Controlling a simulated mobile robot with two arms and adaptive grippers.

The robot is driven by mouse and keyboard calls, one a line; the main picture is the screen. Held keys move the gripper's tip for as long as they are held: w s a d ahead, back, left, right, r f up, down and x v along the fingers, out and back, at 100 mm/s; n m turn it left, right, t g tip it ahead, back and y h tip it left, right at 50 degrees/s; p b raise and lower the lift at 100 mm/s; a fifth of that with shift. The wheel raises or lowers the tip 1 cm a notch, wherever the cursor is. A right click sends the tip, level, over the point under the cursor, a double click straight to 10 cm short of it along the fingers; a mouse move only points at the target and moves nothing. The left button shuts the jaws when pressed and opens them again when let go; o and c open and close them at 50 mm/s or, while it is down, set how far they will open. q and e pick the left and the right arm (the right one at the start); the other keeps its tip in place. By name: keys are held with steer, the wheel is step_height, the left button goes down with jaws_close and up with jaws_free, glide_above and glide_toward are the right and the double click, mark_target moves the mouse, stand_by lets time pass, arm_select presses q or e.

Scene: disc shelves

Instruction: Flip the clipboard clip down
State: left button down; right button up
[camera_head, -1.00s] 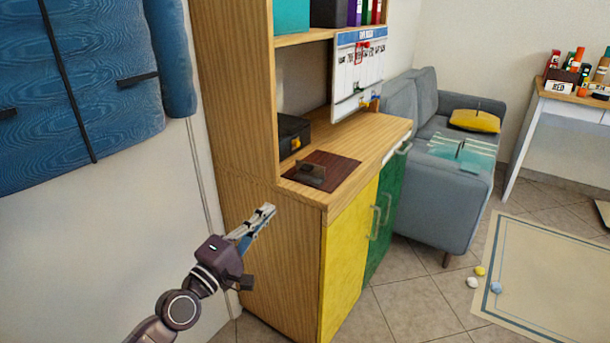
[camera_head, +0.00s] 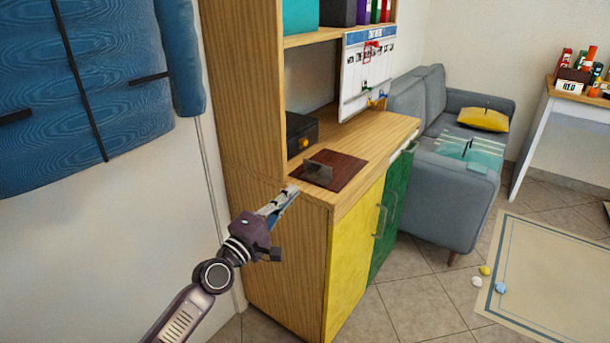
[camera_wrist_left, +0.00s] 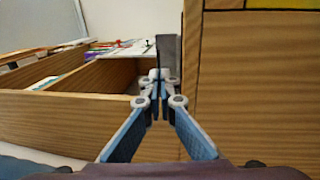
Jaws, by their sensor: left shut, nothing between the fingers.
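The clipboard is a dark reddish-brown board (camera_head: 346,171) lying flat on the wooden counter. Its grey clip (camera_head: 318,170) stands raised at the board's left end. My left gripper (camera_head: 289,193) is shut and empty, at the counter's near left corner, short of the clip and apart from it in the head view. In the left wrist view the closed fingertips (camera_wrist_left: 158,76) show, with a grey upright piece (camera_wrist_left: 167,50) just beyond them that looks like the clip. The board's surface is not clear there. My right gripper is in neither view.
A black box (camera_head: 301,133) with a yellow knob stands behind the clipboard. A white calendar board (camera_head: 366,72) stands farther along the counter (camera_head: 392,128). The cabinet's tall side panel (camera_head: 242,90) rises left of the counter. Yellow and green doors are below.

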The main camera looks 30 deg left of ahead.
mark_target(311, 169)
arm_select(q)
steer(key=w, duration=0.3)
steer(key=w+r, duration=0.1)
steer(key=w, duration=0.1)
steer(key=shift+w+d, duration=0.1)
steer(key=shift+d, duration=0.2)
steer(key=shift+w+d+r, duration=0.1)
steer(key=shift+w, duration=0.8)
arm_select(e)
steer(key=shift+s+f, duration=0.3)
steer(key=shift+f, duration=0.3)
arm_select(q)
steer(key=shift+r, duration=0.1)
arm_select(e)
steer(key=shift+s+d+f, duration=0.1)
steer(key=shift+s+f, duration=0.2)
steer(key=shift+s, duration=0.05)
arm_select(q)
steer(key=shift+r+p, duration=0.15)
steer(key=shift+p, duration=0.2)
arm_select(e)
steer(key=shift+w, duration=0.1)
arm_select(q)
steer(key=shift+w, duration=0.1)
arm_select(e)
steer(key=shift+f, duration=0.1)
